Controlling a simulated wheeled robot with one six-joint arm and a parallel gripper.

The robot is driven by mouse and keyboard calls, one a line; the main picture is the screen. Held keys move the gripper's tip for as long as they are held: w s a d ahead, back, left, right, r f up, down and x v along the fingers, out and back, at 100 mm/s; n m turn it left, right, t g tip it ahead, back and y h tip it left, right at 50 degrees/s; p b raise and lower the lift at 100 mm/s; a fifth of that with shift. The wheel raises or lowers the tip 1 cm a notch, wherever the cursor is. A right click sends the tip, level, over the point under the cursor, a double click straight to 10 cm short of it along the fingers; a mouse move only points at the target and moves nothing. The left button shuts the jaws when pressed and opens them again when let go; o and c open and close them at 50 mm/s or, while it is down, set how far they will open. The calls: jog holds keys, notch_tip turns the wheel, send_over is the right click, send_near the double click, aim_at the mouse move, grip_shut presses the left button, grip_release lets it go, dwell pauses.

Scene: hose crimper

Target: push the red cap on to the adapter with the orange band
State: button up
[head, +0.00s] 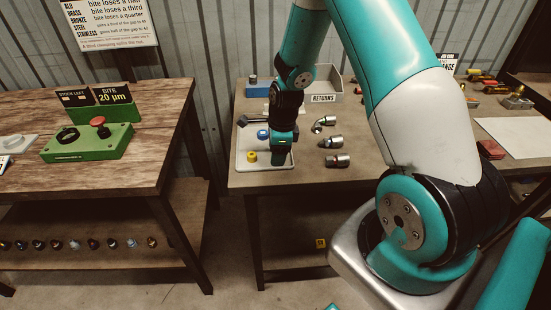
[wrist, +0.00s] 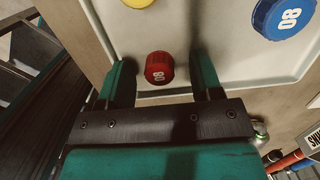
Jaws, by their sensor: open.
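The red cap (wrist: 159,66) sits on the pale tray (wrist: 210,22) in the wrist view, near the tray's edge. My gripper (wrist: 162,76) is open, with one finger on each side of the red cap and a gap on both sides. In the head view my gripper (head: 281,158) is over the right part of the tray (head: 240,163), and the red cap cannot be made out there. Several metal fittings, among them one fitting (head: 337,160), lie on the table right of the tray. I cannot make out an orange band on any of them.
A yellow cap (head: 250,157) and a blue cap (head: 263,134) marked 08 in the wrist view (wrist: 284,14) share the tray. A grey RETURNS bin (head: 322,90) stands behind. A green crimper (head: 88,143) is on the left bench, across a gap.

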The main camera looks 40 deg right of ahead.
jog(key=c, duration=1)
notch_tip(320, 180, up, 7)
jog(key=p, duration=0.6)
jog(key=shift+r, duration=0.1)
